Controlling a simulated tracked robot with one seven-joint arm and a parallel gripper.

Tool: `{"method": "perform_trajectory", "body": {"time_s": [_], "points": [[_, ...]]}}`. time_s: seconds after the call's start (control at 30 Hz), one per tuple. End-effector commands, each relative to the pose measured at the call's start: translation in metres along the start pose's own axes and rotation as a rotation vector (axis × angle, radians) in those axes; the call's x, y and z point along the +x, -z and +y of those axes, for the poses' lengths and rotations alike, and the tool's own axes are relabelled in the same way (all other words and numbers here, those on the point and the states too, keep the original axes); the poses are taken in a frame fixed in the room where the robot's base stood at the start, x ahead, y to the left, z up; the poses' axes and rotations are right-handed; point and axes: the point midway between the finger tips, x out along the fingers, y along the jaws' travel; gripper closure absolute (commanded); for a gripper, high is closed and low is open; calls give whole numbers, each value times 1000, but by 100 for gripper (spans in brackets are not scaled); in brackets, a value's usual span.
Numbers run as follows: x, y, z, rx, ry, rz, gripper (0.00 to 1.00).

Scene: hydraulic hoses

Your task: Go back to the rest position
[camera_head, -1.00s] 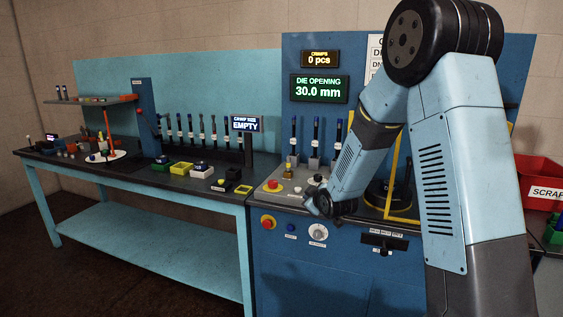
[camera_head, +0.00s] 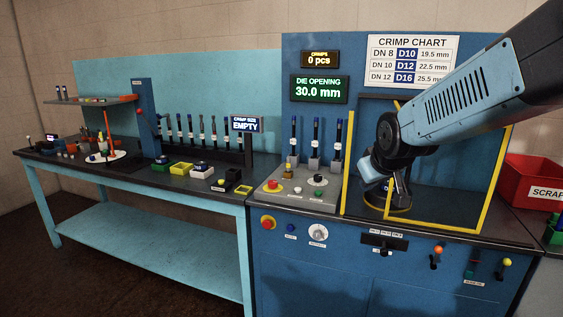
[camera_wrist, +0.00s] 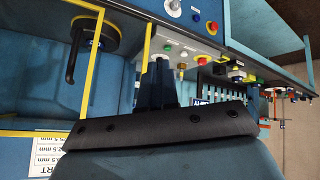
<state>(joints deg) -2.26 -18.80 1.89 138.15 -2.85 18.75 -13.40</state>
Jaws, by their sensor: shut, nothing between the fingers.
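My gripper (camera_wrist: 159,66) shows in the wrist view, its two fingers shut together with nothing between them, below the control panel (camera_wrist: 190,55) in that picture. In the head view my arm reaches in from the upper right, and its lower end is in front of the yellow-framed crimper opening (camera_head: 448,224). I cannot make out the fingers there. The die head (camera_head: 390,196) inside the opening is partly hidden by my arm. The round dark die head also shows in the wrist view (camera_wrist: 97,33).
Several hoses (camera_head: 200,132) stand along the back of the left bench (camera_head: 110,174). Three short hose pieces (camera_head: 315,140) stand behind the control panel. A red scrap bin (camera_head: 530,182) is at the right. Levers (camera_head: 437,252) stick out of the crimper front.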

Motion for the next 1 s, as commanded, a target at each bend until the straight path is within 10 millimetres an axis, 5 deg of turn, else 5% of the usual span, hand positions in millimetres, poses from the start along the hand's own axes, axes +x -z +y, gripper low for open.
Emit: {"method": "perform_trajectory", "body": {"time_s": [0.3,0.5,0.7,1.0], "points": [[-86,-64,-4,186,4,-125,100],[-126,-104,-12,286,12,-197,100],[-144,-126,-18,336,17,-236,100],[-146,-128,-19,343,18,-243,100]]}}
